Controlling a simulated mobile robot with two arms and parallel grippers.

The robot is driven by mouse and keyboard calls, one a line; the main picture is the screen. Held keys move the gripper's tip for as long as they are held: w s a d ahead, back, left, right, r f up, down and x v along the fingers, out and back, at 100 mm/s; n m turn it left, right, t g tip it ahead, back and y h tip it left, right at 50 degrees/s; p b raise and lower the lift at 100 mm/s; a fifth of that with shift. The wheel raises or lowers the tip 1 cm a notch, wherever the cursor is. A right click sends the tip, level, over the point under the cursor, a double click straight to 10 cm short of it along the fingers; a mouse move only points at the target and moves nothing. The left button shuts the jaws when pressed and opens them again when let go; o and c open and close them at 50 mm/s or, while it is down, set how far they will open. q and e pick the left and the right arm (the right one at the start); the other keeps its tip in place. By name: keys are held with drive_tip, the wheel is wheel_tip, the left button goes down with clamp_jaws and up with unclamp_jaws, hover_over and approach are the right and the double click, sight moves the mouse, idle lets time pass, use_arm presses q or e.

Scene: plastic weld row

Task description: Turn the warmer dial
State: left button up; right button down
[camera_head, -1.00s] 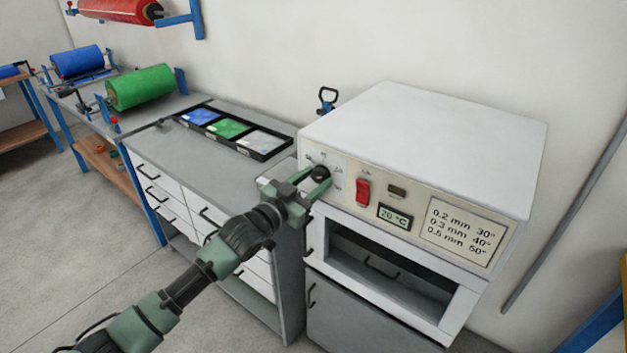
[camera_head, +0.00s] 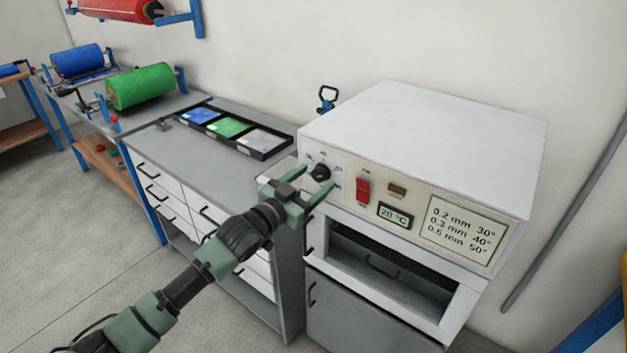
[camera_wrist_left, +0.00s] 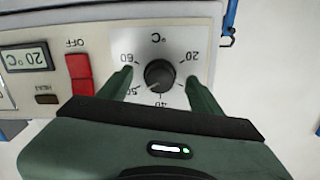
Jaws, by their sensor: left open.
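The warmer (camera_head: 420,140) is a white box with a beige front panel. Its black dial (camera_head: 320,172) is also in the upside-down wrist view (camera_wrist_left: 159,75), where the scale reads 20 to 60 °C. The pointer mark seems to point between 40 and 50. My left gripper (camera_head: 312,184) is open, just in front of and slightly below the dial in the head view. In the wrist view its fingers (camera_wrist_left: 159,82) stand either side of the dial, apart from it. My right gripper is out of view.
A red switch (camera_head: 363,190) and a display (camera_head: 395,215) reading 20 °C are right of the dial. A label (camera_head: 458,230) lists thicknesses and angles. Below is an open compartment (camera_head: 390,265). A bench with a sheet tray (camera_head: 262,153) stands to the left.

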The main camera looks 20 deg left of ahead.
use_arm(q)
drive_tip(key=b+v, duration=0.1)
drive_tip(key=v, duration=0.6)
drive_tip(key=shift+s, duration=0.15)
drive_tip(key=shift+a, duration=0.1)
